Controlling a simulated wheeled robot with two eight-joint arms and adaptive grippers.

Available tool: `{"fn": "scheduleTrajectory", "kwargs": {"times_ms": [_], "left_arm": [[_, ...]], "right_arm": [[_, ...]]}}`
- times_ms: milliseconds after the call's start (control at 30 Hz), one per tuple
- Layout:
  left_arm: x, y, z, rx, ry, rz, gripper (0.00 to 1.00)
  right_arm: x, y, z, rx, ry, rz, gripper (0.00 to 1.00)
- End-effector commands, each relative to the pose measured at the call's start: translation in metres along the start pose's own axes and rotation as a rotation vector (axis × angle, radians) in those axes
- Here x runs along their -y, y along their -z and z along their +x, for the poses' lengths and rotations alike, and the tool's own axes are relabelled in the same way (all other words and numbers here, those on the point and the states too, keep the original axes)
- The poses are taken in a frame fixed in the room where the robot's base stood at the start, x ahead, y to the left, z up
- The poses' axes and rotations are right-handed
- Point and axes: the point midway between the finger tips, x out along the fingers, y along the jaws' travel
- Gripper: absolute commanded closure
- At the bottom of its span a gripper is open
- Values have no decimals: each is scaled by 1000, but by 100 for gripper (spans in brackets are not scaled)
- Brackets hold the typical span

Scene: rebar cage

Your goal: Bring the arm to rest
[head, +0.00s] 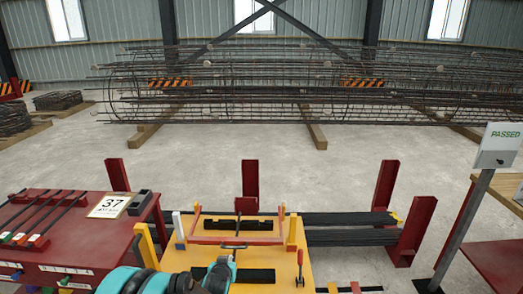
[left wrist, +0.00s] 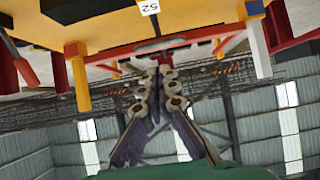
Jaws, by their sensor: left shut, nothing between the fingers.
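My left arm, teal and black (head: 220,272), reaches in along the bottom edge of the head view, in front of the yellow work table (head: 178,262). My left gripper (left wrist: 158,66) shows in the left wrist view, which is upside down. Its jointed fingers come together at the tips, shut, with nothing between them. The yellow table's edge (left wrist: 105,30) with its red bar (left wrist: 150,46) appears near the fingertips in that picture; the gap between them is unclear. My right gripper is in neither view.
A red table (head: 70,240) with tools and a card marked 37 (head: 110,205) stands left. Red posts (head: 250,178) and dark bars (head: 350,237) stand behind the yellow table. A PASSED sign (head: 500,145) is right. The rebar cage (head: 300,85) lies beyond open floor.

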Motion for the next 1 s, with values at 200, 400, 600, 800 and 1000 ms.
{"fn": "scheduleTrajectory", "kwargs": {"times_ms": [200, 400, 600, 800, 1000], "left_arm": [[20, 26, -88, 91, 13, -1, 100], [35, 21, -170, 174, 15, 0, 100], [44, -7, -248, 257, 10, 2, 100], [49, -49, -309, 330, -2, 3, 100], [50, -76, -337, 369, -11, 4, 100]], "right_arm": [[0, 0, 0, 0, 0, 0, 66], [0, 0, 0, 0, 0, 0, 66], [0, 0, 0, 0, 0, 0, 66], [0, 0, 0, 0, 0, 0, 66], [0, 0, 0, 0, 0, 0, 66]]}}
